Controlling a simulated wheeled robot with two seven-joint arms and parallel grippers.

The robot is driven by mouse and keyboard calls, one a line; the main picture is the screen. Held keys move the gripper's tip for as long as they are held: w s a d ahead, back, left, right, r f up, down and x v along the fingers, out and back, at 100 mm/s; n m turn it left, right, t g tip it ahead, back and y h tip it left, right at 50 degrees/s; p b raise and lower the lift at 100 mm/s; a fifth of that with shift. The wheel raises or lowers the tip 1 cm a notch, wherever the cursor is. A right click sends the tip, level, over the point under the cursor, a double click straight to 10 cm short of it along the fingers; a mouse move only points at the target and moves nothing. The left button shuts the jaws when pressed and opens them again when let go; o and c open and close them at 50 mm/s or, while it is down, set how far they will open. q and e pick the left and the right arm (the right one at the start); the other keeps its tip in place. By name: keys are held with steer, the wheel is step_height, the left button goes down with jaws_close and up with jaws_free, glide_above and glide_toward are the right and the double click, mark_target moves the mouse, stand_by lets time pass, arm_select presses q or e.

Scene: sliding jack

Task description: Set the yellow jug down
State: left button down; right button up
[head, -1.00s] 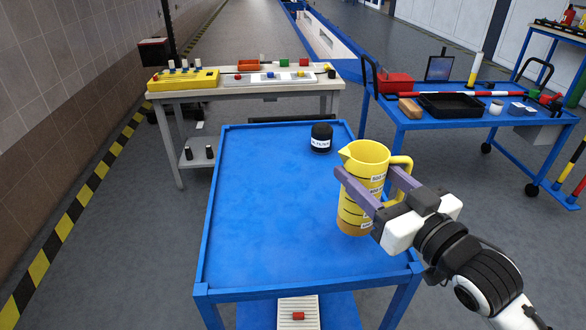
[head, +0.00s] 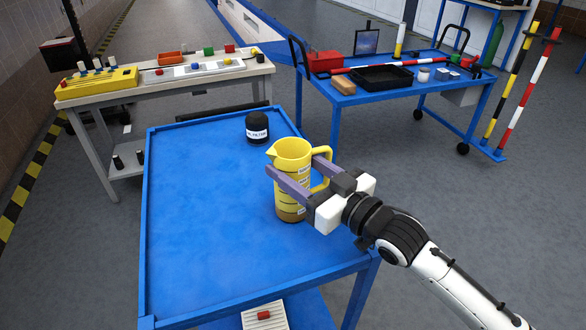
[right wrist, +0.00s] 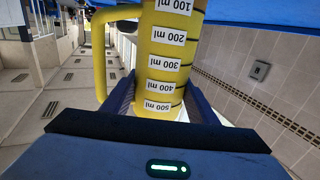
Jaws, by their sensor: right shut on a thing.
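The yellow jug (head: 291,160) is upright at the right side of the blue cart top (head: 205,210). My right gripper (head: 297,174) is shut on the jug's body, with one finger on each side. In the right wrist view the jug (right wrist: 165,60) fills the space between the fingers (right wrist: 160,95), with its handle (right wrist: 100,55) at the left. Whether the jug's base touches the cart top cannot be told. My left gripper is not in view.
A black oil filter (head: 257,127) stands on the cart's far side. Raised edges border the cart top, whose left and front areas are clear. A beige bench (head: 190,85) with a yellow box stands behind left, and a blue tool table (head: 400,95) behind right.

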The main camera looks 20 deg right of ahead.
steer(key=shift+f, duration=0.2)
steer(key=o, duration=1.7)
steer(key=shift+f, duration=0.1)
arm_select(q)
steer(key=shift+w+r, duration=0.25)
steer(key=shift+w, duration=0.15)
arm_select(e)
steer(key=shift+r, duration=0.2)
steer(key=shift+s+d+f, duration=0.1)
steer(key=shift+s, duration=0.15)
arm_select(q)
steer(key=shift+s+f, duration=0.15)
arm_select(e)
steer(key=v, duration=1.1)
steer(key=shift+s+d, duration=0.15)
steer(key=shift+s, duration=0.05)
